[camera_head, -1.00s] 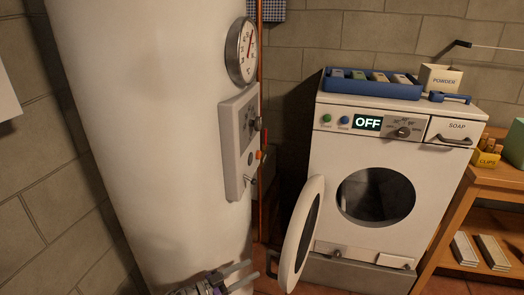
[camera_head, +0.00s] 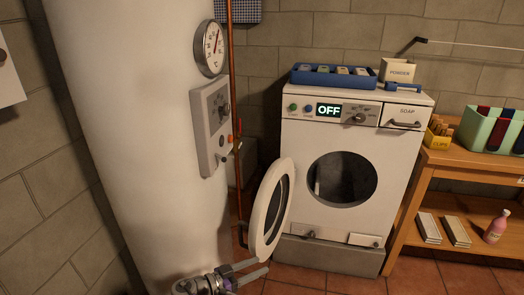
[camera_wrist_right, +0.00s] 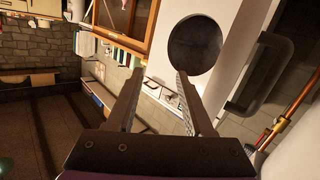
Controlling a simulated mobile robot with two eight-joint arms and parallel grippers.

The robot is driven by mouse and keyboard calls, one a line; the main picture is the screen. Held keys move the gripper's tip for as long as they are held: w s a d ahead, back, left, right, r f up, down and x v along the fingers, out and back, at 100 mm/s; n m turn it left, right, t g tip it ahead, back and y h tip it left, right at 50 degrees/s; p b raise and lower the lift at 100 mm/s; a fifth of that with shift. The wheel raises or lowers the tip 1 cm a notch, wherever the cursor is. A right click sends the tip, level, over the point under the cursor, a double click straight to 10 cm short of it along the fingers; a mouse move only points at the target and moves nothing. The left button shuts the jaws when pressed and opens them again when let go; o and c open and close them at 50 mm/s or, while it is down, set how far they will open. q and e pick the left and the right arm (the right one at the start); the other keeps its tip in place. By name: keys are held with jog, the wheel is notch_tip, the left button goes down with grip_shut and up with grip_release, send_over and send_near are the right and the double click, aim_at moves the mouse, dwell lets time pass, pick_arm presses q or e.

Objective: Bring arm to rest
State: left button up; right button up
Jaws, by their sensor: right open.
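My left gripper is not in view. The washing machine (camera_head: 300,185) stands with its round door (camera_head: 270,212) swung open to the left, and its display reads OFF.
A tall white tank (camera_head: 130,120) with a gauge (camera_head: 211,48) and control box (camera_head: 212,125) fills the left. A wooden shelf (camera_head: 480,172) with a green bin (camera_head: 490,130) and a pink bottle (camera_head: 496,227) stands right. Tiled floor (camera_head: 330,280) lies clear in front of the machine.

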jog(key=s+d+r+n+g+y, duration=0.25)
jog(key=s+d, duration=0.25)
jog(key=d, duration=0.4)
jog(key=s+d+r+n+g+y, duration=0.25)
jog(key=s+d+y, duration=0.2)
jog(key=d, duration=0.45)
jog(key=s+d+f+n+t+y, duration=0.15)
jog(key=s+y, duration=0.25)
jog(key=s, duration=0.8)
jog(key=s+f+n+g+y, duration=0.1)
jog(key=s+f+n+y, duration=0.15)
jog(key=s, duration=0.95)
pick_arm(q)
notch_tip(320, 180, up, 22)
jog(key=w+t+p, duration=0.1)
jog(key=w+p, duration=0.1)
jog(key=p, duration=1.7)
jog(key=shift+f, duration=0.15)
pick_arm(e)
notch_tip(320, 180, up, 22)
jog(key=w+t, duration=0.1)
jog(key=w, duration=0.1)
jog(key=shift+w+n, duration=0.15)
jog(key=shift+n, duration=0.25)
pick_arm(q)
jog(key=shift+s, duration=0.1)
pick_arm(e)
jog(key=shift+d+r+y, duration=0.1)
jog(key=shift+y, duration=0.15)
